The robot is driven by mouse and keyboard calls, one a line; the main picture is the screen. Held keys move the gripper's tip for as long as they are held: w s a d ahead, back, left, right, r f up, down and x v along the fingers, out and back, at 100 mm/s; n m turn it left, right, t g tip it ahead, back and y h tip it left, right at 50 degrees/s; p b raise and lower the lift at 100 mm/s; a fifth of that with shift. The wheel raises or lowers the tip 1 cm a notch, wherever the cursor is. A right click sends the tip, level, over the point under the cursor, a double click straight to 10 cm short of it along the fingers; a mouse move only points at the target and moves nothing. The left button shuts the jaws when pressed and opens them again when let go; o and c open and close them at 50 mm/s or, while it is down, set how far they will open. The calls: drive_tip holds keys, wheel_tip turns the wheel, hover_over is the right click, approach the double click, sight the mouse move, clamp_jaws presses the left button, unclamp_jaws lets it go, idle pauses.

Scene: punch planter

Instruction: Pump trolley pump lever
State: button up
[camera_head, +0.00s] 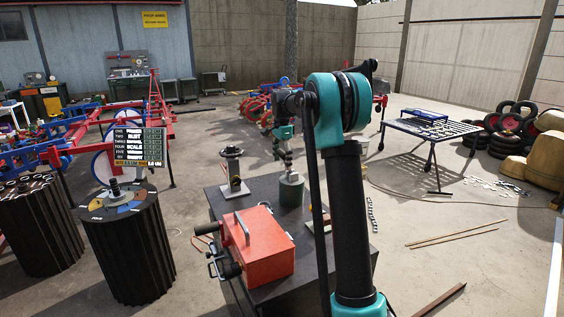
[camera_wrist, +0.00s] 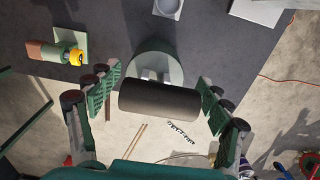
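My gripper (camera_head: 287,160) hangs above a green cylinder (camera_head: 291,190) on a dark-topped stand (camera_head: 318,284). In the wrist view my gripper (camera_wrist: 159,97) is open, with one green finger on each side. A dark, sideways cylinder (camera_wrist: 159,99) lies between the fingers in the picture, with visible gaps at both ends. It is in front of a pale green round top (camera_wrist: 155,64), joined by a grey piece. I cannot tell whether this is the pump lever. No part is clearly recognisable as the pump trolley.
A red box (camera_head: 262,248) with a grey handle is at the stand's front left. A pale upright fixture (camera_head: 233,172) stands behind it. Two dark fluted drums (camera_head: 130,250) (camera_head: 40,232) are at left. A folding table (camera_head: 432,128) and tyres (camera_head: 505,125) are at right. Floor between is mostly clear.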

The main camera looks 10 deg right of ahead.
drive_tip(key=c, duration=1.7)
clamp_jaws()
